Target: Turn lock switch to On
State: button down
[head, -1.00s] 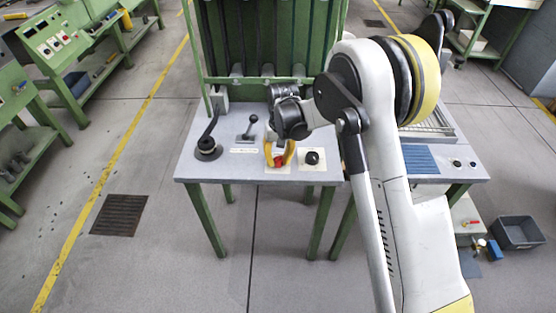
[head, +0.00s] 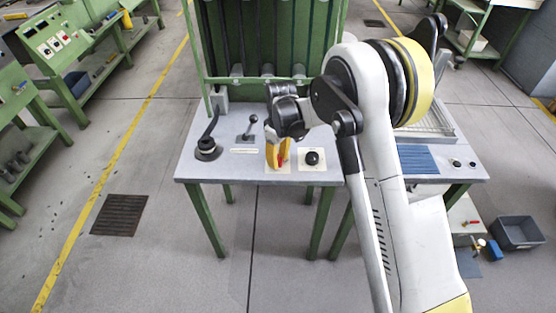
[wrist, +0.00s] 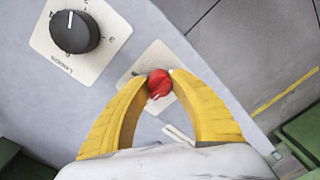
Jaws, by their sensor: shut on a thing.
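A red switch knob (wrist: 159,84) sits on a pale square plate (wrist: 150,60) on the grey table in the wrist view. The yellow fingers of my gripper (wrist: 158,80) are on either side of the knob, shut on it. In the head view the red knob (head: 283,159) shows partly between the yellow fingers of my gripper (head: 277,157). The plate's markings are mostly hidden by the fingers, so I cannot read the switch's position.
A black dial (head: 312,158) on its own plate is right of the red knob; it also shows in the wrist view (wrist: 75,32). A small black lever (head: 249,128) and a larger lever (head: 207,146) stand to the left. The green machine frame (head: 270,45) rises behind.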

dwell(0.4)
jog(key=c, duration=1.1)
grip_release()
jog(key=shift+w, duration=0.1)
jog(key=r, duration=1.2)
jog(key=shift+w+d, duration=0.15)
jog(key=shift+w, duration=0.05)
